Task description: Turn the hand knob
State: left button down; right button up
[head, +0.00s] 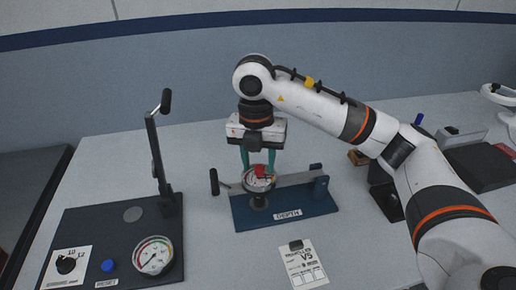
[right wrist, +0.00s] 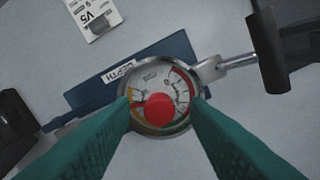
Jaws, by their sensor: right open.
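A red round knob (head: 260,170) sits in front of a dial gauge face on the blue fixture labelled DEPTH (head: 286,216). Whether the fingertips touch the gauge rim is unclear. A black knob (head: 67,264) stands on a white plate at the lower left. My left gripper is not in view.
A dark panel at the left carries a lever with a black handle (head: 166,101), a pressure gauge (head: 153,255) and a blue button (head: 109,265). A black-tipped handle (head: 214,182) sticks out beside the blue fixture. A paper card (head: 303,266) lies in front.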

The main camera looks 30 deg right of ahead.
aim_at(256, 167)
notch_tip(256, 167, up, 12)
jog(key=p, duration=0.1)
jog(key=shift+w+a+p, duration=0.15)
jog(key=shift+a+p, duration=0.05)
jog(key=shift+p, duration=0.1)
jog(key=shift+f, duration=0.15)
